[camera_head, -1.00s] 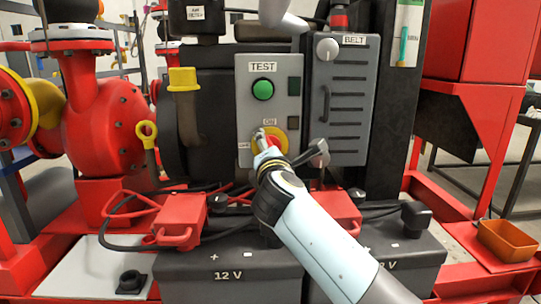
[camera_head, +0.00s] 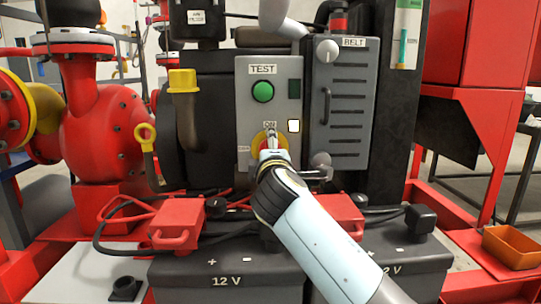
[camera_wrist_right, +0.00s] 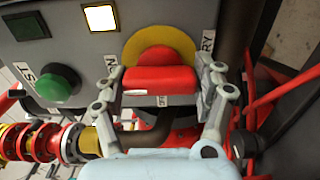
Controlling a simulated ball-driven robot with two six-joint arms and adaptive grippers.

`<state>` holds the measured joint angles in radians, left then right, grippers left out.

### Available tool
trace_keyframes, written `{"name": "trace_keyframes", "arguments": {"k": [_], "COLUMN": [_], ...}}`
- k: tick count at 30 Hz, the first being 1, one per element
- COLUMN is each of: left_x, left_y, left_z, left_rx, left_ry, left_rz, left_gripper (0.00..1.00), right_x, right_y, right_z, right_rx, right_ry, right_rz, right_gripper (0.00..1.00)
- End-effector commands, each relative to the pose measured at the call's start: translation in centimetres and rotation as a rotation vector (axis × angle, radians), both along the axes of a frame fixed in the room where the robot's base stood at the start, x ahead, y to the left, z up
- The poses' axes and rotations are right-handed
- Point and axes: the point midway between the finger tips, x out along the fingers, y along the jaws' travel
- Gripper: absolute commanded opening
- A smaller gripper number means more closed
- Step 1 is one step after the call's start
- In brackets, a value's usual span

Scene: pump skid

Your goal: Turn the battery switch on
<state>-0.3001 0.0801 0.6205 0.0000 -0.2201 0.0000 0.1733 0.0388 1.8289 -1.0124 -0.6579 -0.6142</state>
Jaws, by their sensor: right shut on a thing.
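The battery switch has a red handle (camera_wrist_right: 160,80) on a yellow disc (camera_wrist_right: 162,42). It sits low on the grey panel (camera_head: 282,97), under the green TEST button (camera_head: 263,91). In the head view my gripper mostly covers the switch, and part of the yellow disc (camera_head: 257,143) shows. My right gripper (camera_head: 271,138) is at the switch, below the ON label (camera_head: 270,125). In the right wrist view its fingers (camera_wrist_right: 162,76) are shut on the red handle, one at each end. A square lamp (camera_head: 294,126) beside the switch is lit white. My left gripper is not in view.
A grey BELT box (camera_head: 342,100) stands right of the panel. Below are two 12 V batteries (camera_head: 228,272) with red clamps (camera_head: 177,222) and cables. An orange tray (camera_head: 511,246) sits far right.

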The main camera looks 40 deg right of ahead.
Motion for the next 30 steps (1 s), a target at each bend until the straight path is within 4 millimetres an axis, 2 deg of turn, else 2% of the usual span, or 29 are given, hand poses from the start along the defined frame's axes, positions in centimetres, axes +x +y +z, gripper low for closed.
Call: {"name": "trace_keyframes", "arguments": {"k": [11,12,17,26,30], "left_x": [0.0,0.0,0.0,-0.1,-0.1], "left_y": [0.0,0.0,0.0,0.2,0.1], "left_z": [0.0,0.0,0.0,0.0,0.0], "left_rx": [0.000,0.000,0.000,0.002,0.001], "left_ry": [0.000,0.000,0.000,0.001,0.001], "left_rz": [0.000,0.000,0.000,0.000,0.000], "left_gripper": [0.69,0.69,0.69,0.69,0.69], "right_x": [-0.1,-0.1,0.0,-0.1,-1.5], "right_y": [0.0,0.0,0.0,0.1,1.0], "right_z": [-0.3,-0.3,-0.2,-0.1,-0.2], "right_rx": [0.010,0.010,0.009,0.006,0.010], "right_ry": [0.001,0.001,0.001,-0.001,0.000], "right_rz": [-0.001,-0.001,-0.001,0.000,0.001], "right_gripper": [0.37,0.70,0.91,0.92,0.92]}}
